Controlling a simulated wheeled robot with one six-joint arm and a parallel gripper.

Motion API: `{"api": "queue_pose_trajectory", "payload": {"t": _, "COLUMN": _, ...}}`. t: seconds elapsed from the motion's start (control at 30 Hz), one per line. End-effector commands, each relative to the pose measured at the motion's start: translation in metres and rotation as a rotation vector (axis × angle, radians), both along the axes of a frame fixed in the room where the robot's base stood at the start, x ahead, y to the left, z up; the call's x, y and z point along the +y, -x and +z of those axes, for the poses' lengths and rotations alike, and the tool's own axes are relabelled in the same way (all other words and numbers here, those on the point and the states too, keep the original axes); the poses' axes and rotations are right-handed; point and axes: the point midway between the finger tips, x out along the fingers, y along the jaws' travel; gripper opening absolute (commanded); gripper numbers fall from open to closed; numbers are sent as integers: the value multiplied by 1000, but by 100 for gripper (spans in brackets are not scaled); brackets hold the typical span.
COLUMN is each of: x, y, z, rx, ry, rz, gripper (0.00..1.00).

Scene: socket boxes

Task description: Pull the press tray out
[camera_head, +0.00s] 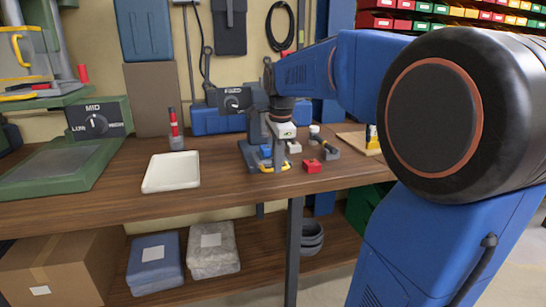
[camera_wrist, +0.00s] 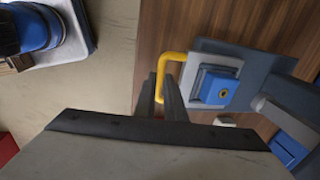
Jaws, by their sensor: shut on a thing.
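The press (camera_head: 250,148) is a small dark grey machine on the wooden workbench. Its light grey press tray (camera_wrist: 238,64) carries a blue block (camera_wrist: 215,88) with a round brass-coloured centre. A yellow handle (camera_head: 274,168) sticks out at the tray's front; it also shows in the wrist view (camera_wrist: 165,56). My gripper (camera_head: 279,160) points down at the handle. In the wrist view my gripper (camera_wrist: 161,88) has its two dark fingers closed on the handle's near side. The tray's back part is partly hidden by the press in the wrist view.
An empty white tray (camera_head: 172,172) sits to the left. A green machine with a dial (camera_head: 97,122) stands farther left. The bench's front edge is close to the handle.

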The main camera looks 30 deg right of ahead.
Motion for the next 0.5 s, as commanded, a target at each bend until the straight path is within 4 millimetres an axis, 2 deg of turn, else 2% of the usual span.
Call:
{"api": "queue_pose_trajectory", "payload": {"t": 0.1, "x": 6, "y": 21, "z": 1, "rx": -2, "ry": 1, "rz": 0, "gripper": 0}}
{"api": "queue_pose_trajectory", "payload": {"t": 0.3, "x": 14, "y": 47, "z": 1, "rx": -2, "ry": 1, "rz": 0, "gripper": 0}}
{"api": "queue_pose_trajectory", "payload": {"t": 0.5, "x": 16, "y": 57, "z": 1, "rx": -3, "ry": 1, "rz": 0, "gripper": 0}}
